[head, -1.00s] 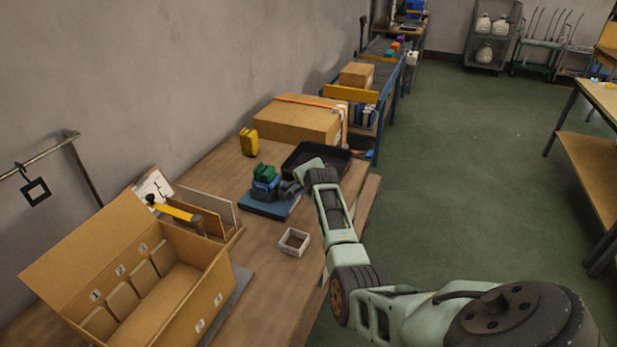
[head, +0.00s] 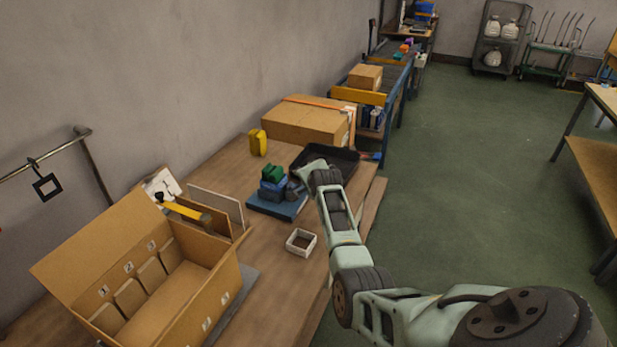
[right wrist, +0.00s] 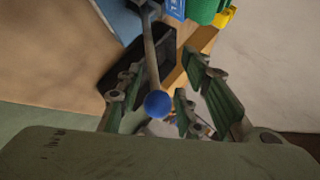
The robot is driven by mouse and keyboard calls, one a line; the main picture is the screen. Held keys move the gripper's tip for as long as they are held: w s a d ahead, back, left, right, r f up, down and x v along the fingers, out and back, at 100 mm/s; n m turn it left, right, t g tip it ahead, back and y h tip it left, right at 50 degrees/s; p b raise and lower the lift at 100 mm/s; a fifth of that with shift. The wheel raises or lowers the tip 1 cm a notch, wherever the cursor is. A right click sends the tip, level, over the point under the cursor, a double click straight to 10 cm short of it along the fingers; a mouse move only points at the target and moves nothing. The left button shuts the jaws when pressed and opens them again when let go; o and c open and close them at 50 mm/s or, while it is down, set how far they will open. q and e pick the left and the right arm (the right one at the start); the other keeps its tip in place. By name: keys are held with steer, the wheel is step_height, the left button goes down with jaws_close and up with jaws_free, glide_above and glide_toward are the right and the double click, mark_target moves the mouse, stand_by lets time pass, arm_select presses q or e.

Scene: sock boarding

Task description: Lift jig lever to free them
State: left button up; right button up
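The jig (head: 277,208) is a blue base on the bench in the head view, with green and dark blue pieces on it. In the right wrist view its lever is a grey rod (right wrist: 152,52) ending in a blue ball knob (right wrist: 158,104). My right gripper (right wrist: 163,84) is open, with one green-padded finger on each side of the knob. A gap shows on both sides. My left gripper is not in view.
A black tray (head: 345,160) lies just behind my right wrist. A small white box (head: 301,242) is in front of the jig, and a yellow container (head: 258,142) is behind it. A large open carton (head: 215,305) fills the bench's near left.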

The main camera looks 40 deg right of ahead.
steer(key=shift+s+r, duration=0.15)
steer(key=shift+s, duration=0.25)
steer(key=v, duration=1.1)
steer(key=shift+a, duration=0.45)
steer(key=shift+w+r, duration=0.15)
steer(key=shift+w, duration=0.05)
